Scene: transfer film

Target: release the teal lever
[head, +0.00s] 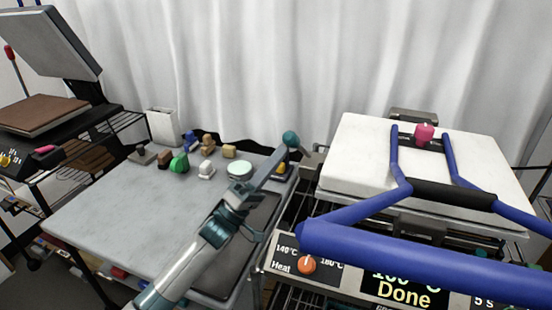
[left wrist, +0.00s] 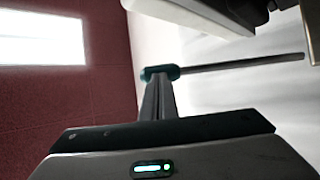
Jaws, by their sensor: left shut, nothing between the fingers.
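The teal lever's round knob (head: 290,138) shows in the head view at the back right of the grey table, left of the white press. In the left wrist view, the teal end (left wrist: 160,72) appears at the fingertips, with a thin grey rod (left wrist: 245,62) running right from it. My left gripper (head: 281,150) reaches up from the bottom, its fingers together, their tips at the knob in the picture. Contact between tips and knob is unclear. The fingers (left wrist: 158,97) hold nothing. The lever's base is hidden. My right gripper is not in view.
The press (head: 350,160) has a blue tubular handle (head: 350,210) across the right foreground, a pink knob (head: 425,132) and a panel reading "Done" (head: 404,291). Small coloured blocks (head: 180,163) stand on the grey table (head: 110,215). Another press (head: 45,42) stands open at left.

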